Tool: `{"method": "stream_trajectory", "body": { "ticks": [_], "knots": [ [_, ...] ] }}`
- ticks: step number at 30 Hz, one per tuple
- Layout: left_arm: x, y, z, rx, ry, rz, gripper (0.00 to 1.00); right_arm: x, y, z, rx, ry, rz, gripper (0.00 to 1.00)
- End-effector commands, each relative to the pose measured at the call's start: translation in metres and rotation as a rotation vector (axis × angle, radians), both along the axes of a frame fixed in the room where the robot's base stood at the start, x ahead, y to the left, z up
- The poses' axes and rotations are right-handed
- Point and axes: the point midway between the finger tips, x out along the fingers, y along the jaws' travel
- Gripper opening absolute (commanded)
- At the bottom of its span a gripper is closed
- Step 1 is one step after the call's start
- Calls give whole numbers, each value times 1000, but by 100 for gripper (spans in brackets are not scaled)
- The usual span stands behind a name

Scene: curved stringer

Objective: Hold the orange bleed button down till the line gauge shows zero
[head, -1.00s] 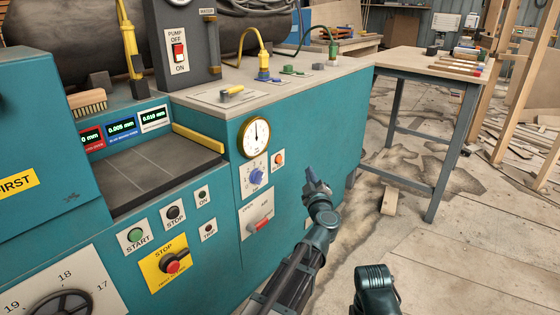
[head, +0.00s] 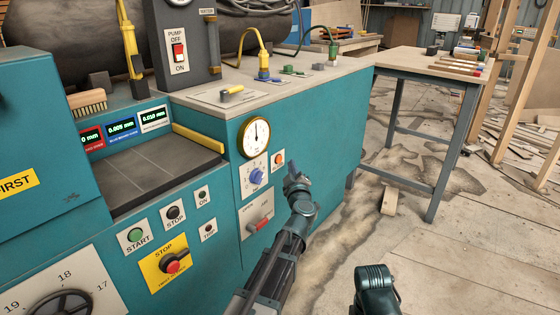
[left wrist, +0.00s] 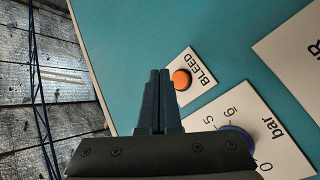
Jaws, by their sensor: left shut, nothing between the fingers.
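The orange bleed button (head: 279,160) sits on a small white plate on the teal machine's front. In the left wrist view the button (left wrist: 181,79) is beside the word BLEED. The round line gauge (head: 256,133) is above it to the left, its needle pointing about straight up; its numbers are too small to read. My left gripper (head: 291,174) is shut and empty, in front of the panel just below and right of the button. In the left wrist view its fingertips (left wrist: 160,72) are just left of the button; contact cannot be told.
A blue regulator knob (head: 256,176) on a scaled plate is left of my gripper. Below it is a red lever (head: 259,225). START, STOP and yellow-plated stop controls (head: 171,262) are further left. A workbench (head: 420,66) stands at the right, with open floor before it.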

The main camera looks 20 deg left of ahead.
Motion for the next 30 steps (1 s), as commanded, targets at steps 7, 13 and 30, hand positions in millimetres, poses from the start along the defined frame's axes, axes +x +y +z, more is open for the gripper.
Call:
{"method": "stream_trajectory", "body": {
  "ticks": [7, 13, 30],
  "knots": [
    [6, 15, 0, -1, 0, 0, 0, 0, 0, 0, 0, 0, 0, 50],
    [6, 18, 0, -1, 0, 0, 0, 0, 0, 0, 0, 0, 0, 50],
    [6, 18, 0, -1, 0, 0, 0, 0, 0, 0, 0, 0, 0, 50]
  ]
}}
